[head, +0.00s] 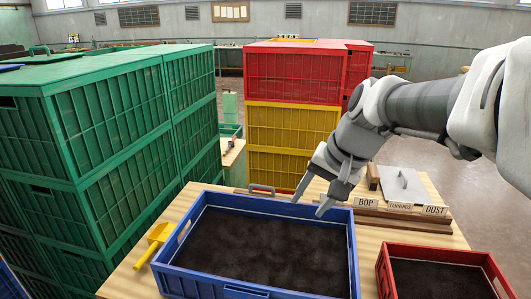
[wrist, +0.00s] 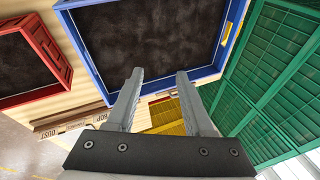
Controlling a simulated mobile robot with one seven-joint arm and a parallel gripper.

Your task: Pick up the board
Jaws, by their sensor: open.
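A long wooden board (head: 395,219) lies on the table behind the crates, with paper labels standing along it; two read BOP and DUST, and the middle one is hard to read. It also shows at the left in the wrist view (wrist: 70,124). My gripper (head: 311,205) is open and empty, pointing down above the back rim of the blue crate, left of the labelled board. In the wrist view its two fingers (wrist: 160,74) stand apart with nothing between them. A grey flat panel with a handle (head: 404,186) lies behind the labels; I cannot tell whether it is a separate board.
The blue crate (head: 354,262) and the red crate (head: 446,252), both holding dark material, stand on the wooden table (head: 130,281). A yellow scoop (head: 153,243) lies left of the blue crate. Tall green crates (head: 110,130) stand left; red and yellow crates (head: 292,127) stand behind.

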